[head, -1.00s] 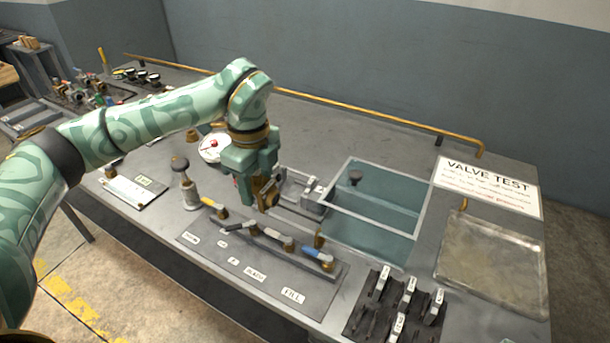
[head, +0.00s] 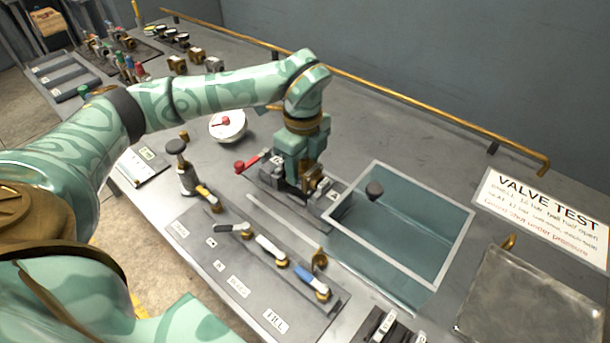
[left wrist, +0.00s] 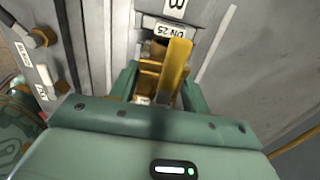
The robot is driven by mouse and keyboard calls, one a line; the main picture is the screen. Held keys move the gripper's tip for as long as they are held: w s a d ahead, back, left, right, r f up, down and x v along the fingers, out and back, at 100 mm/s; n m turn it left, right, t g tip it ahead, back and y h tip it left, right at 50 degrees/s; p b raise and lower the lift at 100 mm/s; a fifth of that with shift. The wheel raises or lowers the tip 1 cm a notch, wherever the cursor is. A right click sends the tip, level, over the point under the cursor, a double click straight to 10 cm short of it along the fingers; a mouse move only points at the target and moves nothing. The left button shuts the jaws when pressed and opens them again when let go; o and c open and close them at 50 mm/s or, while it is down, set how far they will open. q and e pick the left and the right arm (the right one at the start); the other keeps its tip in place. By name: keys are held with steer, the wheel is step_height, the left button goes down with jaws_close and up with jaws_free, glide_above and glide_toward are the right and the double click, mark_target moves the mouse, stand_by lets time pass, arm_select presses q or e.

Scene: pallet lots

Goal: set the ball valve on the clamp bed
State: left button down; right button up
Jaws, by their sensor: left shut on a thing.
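My left gripper (head: 308,188) is shut on the ball valve, a brass body (left wrist: 150,78) with a yellow lever (left wrist: 176,62) seen between the fingers in the left wrist view. In the head view, the gripper is low over the clamp bed (head: 325,207), a grey block fixture with a red-handled clamp (head: 250,163) on its left. The bed's "DN 25" label (left wrist: 164,28) is just beyond the valve in the left wrist view. The fingers hide most of the valve, and I cannot tell whether it touches the bed. My right gripper is not in view.
In front is a panel (head: 225,265) with several coloured levers. A round gauge (head: 228,124) and a knobbed post (head: 183,168) are to the left. A metal tray (head: 535,295) lies far right.

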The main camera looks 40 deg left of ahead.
mark_target(303, 175)
arm_select(q)
step_height(303, 175, down, 3)
steer(key=shift+b, duration=0.4)
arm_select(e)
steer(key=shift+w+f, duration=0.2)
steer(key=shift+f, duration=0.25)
arm_select(q)
steer(key=shift+r, duration=0.1)
steer(key=c, duration=0.7)
jaws_free()
step_height(303, 175, up, 12)
steer(key=p, duration=0.3)
steer(key=shift+p, duration=0.4)
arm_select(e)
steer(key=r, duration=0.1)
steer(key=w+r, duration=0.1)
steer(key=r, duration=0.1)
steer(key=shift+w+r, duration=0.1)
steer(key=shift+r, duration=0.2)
